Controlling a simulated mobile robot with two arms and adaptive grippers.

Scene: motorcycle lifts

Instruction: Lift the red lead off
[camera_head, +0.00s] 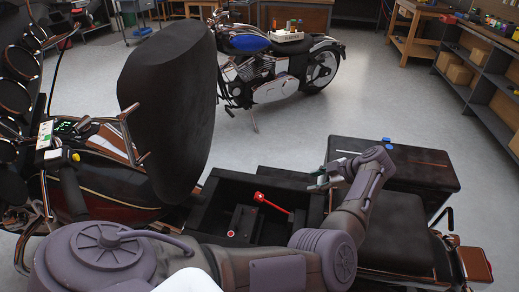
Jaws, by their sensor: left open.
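The red lead (273,204) is a short red cable with a rounded red end. It lies in the open black compartment (205,210) of the near motorcycle, over the dark battery (243,221). A small red spot (231,233) shows on the battery's near left part. My left gripper (318,181) is open and empty. It is just right of the lead and apart from it, above the compartment's right side. My left forearm hides the compartment's near right part. My right gripper is not in view.
The raised black seat (170,105) stands upright left of the compartment. A rear seat (395,235) and a black side case (400,163) lie to the right. A blue motorcycle (265,65) stands beyond on clear grey floor (370,100). Shelves (480,75) line the right.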

